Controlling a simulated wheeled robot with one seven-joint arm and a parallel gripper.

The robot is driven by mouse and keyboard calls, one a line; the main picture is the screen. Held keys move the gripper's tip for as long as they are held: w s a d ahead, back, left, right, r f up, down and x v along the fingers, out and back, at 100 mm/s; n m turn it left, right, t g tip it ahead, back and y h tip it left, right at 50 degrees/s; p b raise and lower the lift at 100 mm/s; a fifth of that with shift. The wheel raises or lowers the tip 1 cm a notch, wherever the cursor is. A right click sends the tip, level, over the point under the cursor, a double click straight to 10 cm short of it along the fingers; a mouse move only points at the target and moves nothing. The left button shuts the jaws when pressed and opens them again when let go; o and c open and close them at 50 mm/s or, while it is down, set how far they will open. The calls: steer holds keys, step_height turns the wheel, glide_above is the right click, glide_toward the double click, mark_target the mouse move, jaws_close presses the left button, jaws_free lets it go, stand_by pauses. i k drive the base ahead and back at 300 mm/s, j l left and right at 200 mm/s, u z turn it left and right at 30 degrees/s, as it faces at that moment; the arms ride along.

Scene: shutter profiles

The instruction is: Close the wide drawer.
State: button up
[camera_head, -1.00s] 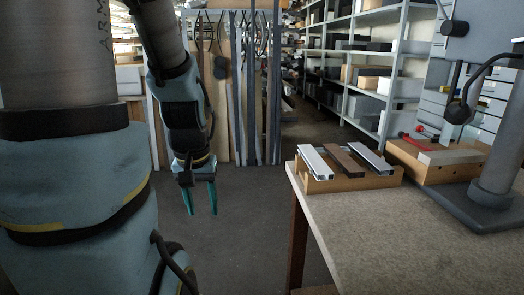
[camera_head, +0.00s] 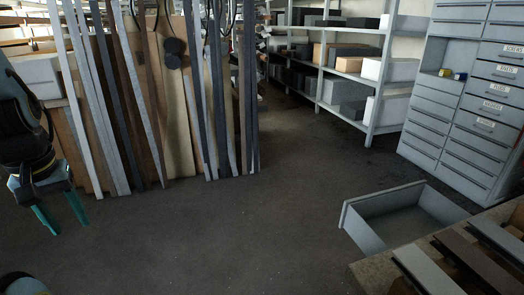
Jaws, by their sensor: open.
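The wide drawer (camera_head: 365,232) is grey and stands pulled out low down at the right. Its front panel faces left and its inside looks empty. Its right end is partly hidden behind the workbench corner, and the body it slides from is not clearly visible. My gripper (camera_head: 62,222) hangs at the far left with its two teal fingers apart. It is empty and far from the drawer, with open floor between them.
A workbench (camera_head: 372,272) with shutter profiles (camera_head: 425,270) fills the lower right corner. A grey drawer cabinet (camera_head: 470,100) and shelving (camera_head: 345,70) stand behind. Long profiles (camera_head: 150,100) lean at the back left. The middle floor (camera_head: 230,230) is clear.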

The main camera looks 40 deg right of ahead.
mark_target(381, 221)
steer(key=i+z, duration=0.3)
steer(key=i, duration=0.15)
steer(key=i+z, duration=0.25)
steer(key=i, duration=0.25)
steer(key=i+j+z, duration=0.1)
steer(key=i+z, duration=0.2)
steer(key=i, duration=0.15)
steer(key=i+j+z, duration=0.3)
steer(key=i, duration=0.15)
steer(key=i+l+z, duration=0.2)
steer(key=i, duration=0.9)
steer(key=i+l+z, duration=0.2)
steer(key=i, duration=0.9)
steer(key=i+j+z, duration=0.2)
steer(key=i+z, duration=0.25)
steer(key=i+j+z, duration=0.4)
steer(key=i, duration=0.15)
steer(key=z, duration=3.2)
steer(key=i+j+u, duration=0.15)
steer(key=u, duration=0.25)
steer(key=i+j+u, duration=0.1)
steer(key=u, duration=0.25)
steer(key=i+u, duration=0.2)
steer(key=u, duration=0.2)
steer(key=i+u, duration=0.2)
steer(key=u, duration=0.15)
